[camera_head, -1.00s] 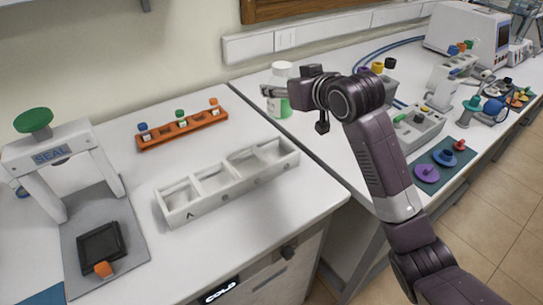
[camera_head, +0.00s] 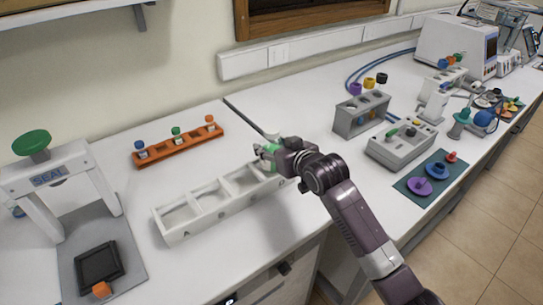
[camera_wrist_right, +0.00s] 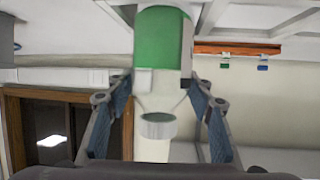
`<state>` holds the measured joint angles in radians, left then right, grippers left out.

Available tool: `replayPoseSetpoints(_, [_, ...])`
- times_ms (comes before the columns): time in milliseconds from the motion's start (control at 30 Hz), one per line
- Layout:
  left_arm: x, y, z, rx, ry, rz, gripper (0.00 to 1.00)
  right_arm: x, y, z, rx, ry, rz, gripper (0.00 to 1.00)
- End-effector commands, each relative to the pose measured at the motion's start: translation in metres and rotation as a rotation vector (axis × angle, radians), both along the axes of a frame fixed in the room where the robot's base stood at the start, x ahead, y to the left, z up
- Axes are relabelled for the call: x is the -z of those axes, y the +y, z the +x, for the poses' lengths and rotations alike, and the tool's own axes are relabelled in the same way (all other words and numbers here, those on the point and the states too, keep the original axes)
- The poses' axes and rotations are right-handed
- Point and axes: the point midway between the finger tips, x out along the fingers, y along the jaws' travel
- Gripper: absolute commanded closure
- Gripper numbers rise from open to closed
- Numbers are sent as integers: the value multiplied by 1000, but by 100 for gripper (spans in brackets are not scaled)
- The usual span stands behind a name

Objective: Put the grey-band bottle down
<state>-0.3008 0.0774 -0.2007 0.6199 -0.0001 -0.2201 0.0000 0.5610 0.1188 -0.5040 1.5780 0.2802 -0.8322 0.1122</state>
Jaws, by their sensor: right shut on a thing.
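The bottle (camera_head: 274,157) is in my right gripper (camera_head: 268,153). Its wide band looks green, not grey, in both views. In the right wrist view the bottle (camera_wrist_right: 163,45) stands between the two fingers, with its pale neck towards the camera's lower edge. The white rack (camera_head: 204,225) has several open compartments in a row. The bottle is at the rack's right-end compartment, seemingly upright. My gripper hides part of it, and I cannot tell whether its base touches the rack. My left gripper is not in view.
An orange rack (camera_head: 187,148) with small capped vials stands behind the white rack. A seal press (camera_head: 45,178) with a green knob is at left. A grey vial holder (camera_head: 352,119) and a grey device (camera_head: 397,156) stand at right. Bare bench lies between the racks.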

Motion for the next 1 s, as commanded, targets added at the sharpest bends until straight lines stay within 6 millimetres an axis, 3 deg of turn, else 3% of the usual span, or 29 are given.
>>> replayPoseSetpoints(300, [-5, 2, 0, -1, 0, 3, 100, 38, 0, 0, -1, -2, 1, 96])
replayPoseSetpoints(667, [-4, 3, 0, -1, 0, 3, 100, 42, 1, 0, -1, -3, 2, 96])
replayPoseSetpoints(700, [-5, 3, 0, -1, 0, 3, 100, 44, 0, -1, -1, 2, -1, 48])
replayPoseSetpoints(833, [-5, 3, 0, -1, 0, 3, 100, 44, 0, -1, -1, 2, -1, 34])
replayPoseSetpoints(1000, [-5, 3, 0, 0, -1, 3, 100, 44, 0, -1, -1, 2, -1, 34])
